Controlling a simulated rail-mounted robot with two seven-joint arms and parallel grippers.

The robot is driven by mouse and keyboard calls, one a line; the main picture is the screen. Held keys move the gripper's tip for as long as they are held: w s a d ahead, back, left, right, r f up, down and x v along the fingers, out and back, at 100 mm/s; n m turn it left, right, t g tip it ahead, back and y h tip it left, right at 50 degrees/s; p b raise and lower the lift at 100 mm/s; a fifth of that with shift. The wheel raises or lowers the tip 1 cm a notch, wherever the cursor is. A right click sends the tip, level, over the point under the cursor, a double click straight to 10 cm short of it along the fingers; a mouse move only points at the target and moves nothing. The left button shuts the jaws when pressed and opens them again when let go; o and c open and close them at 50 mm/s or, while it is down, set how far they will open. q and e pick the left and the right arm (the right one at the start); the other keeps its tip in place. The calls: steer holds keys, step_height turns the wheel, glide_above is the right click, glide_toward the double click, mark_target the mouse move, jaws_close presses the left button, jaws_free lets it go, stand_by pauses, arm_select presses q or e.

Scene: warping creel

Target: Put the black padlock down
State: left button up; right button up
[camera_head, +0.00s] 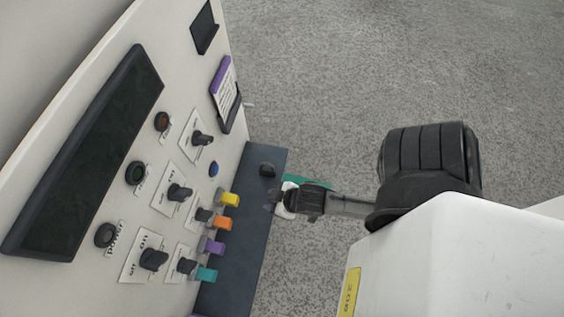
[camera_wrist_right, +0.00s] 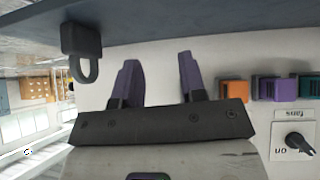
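The black padlock (camera_head: 267,170) sits on the dark shelf (camera_head: 243,215) below the control panel, near one end. In the right wrist view the padlock (camera_wrist_right: 81,40) has its body against the shelf (camera_wrist_right: 200,22) and its shackle pointing away from it; that view looks upside down. My right gripper (camera_head: 275,198) is beside the padlock at the shelf's outer edge. In the wrist view its two fingers (camera_wrist_right: 157,62) are spread, with nothing between them, and the padlock is outside them, apart. My left gripper is not in view.
The light control panel (camera_head: 225,165) carries several knobs, labels and a dark screen (camera_head: 85,155). Yellow (camera_head: 229,199), orange (camera_head: 221,222), purple (camera_head: 213,246) and teal (camera_head: 205,273) blocks line the panel side of the shelf. Open grey floor (camera_head: 380,60) lies beyond.

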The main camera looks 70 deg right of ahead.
steer(key=s+a+r+n+g, duration=0.1)
steer(key=s+a+r+g, duration=0.3)
steer(key=a, duration=0.1)
steer(key=shift+s+a+r+n+g+y, duration=0.15)
steer(key=shift+s+r+n+g+y, duration=0.15)
steer(key=shift+g, duration=0.1)
